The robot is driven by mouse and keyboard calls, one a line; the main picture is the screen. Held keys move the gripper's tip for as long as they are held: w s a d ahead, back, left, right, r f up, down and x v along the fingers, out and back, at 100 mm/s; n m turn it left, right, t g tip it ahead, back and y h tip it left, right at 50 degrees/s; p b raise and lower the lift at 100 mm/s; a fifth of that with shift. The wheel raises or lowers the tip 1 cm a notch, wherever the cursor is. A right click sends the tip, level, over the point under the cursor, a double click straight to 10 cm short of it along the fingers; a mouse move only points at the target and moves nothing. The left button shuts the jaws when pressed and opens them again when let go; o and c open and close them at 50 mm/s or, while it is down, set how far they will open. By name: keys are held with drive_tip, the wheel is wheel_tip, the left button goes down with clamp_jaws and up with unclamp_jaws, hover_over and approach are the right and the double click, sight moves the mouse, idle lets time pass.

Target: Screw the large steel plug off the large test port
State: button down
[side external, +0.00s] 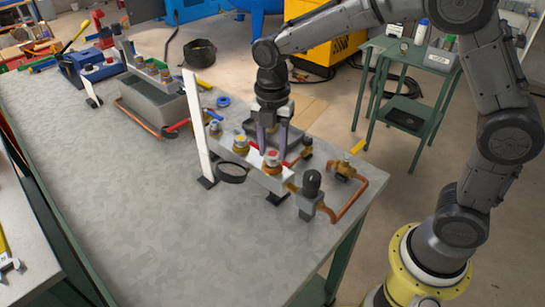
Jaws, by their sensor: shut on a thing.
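My gripper (268,145) points straight down over the right part of the workbench, just behind a pale block with brass fittings. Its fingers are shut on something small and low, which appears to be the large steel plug. The plug and the large test port are too small and too hidden by the fingers and block to make out clearly. The pale block (256,168) carries several brass fittings in a row. One fitting with a red and white top (272,158) stands right in front of my gripper.
A white upright post (196,125) stands left of the block. A black ring-shaped item (231,173) lies before it. Copper pipe (352,200) and a black-topped fitting (311,185) stand to the right. A grey trough (152,100) is farther back. The front left bench top (140,210) is clear.

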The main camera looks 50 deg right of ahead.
drive_tip(key=shift+r, duration=0.2)
drive_tip(key=shift+r, duration=2.85)
